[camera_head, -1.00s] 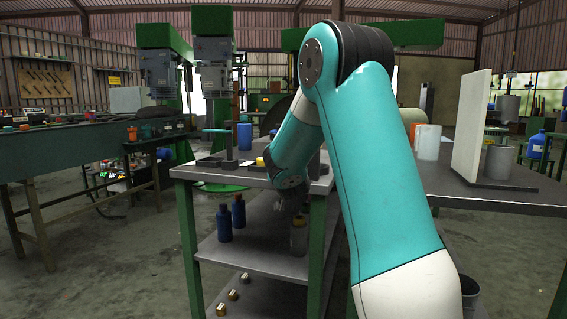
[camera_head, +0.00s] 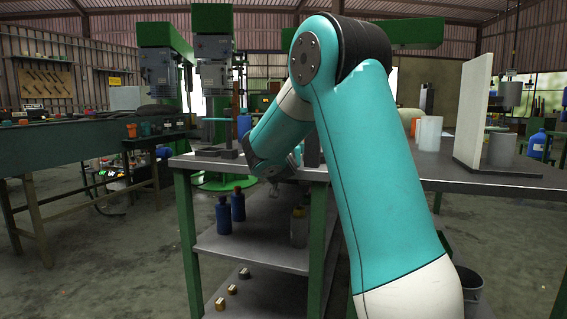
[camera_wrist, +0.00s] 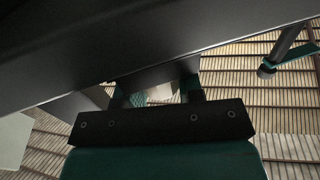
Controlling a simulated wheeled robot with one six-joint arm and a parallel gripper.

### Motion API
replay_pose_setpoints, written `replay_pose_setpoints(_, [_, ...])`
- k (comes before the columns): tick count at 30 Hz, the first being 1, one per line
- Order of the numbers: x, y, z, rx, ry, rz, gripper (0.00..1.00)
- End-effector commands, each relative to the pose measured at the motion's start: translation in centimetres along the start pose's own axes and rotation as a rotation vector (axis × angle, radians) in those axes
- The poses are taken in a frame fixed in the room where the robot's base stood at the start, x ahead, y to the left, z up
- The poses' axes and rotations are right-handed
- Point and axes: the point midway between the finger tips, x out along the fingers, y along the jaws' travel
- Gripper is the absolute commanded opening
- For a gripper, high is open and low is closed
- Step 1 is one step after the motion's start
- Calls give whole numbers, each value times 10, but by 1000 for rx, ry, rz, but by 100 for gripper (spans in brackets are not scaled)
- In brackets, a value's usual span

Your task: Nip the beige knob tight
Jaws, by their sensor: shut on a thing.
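My gripper (camera_head: 277,186) is at the table's front edge, small and partly hidden by my own wrist in the head view. In the wrist view my gripper (camera_wrist: 160,95) has its two dark fingers close below a large dark slab that hides their far ends. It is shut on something. A small pale patch shows between the fingers; I cannot tell whether it is the beige knob or background. The beige knob is not clearly visible in either view.
The grey table (camera_head: 480,185) extends right, with a white panel (camera_head: 472,115) and cups. A dark stand (camera_head: 229,148) is behind my wrist.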

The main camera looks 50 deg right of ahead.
Motion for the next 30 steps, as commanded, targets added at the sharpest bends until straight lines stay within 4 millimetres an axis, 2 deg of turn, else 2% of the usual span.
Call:
replay_pose_setpoints(1, [0, -3, 9, 3, 5, 33, 11])
replay_pose_setpoints(18, [1, -2, 0, 2, 0, 496, 11])
replay_pose_setpoints(30, [1, -1, -1, 1, 0, 643, 11])
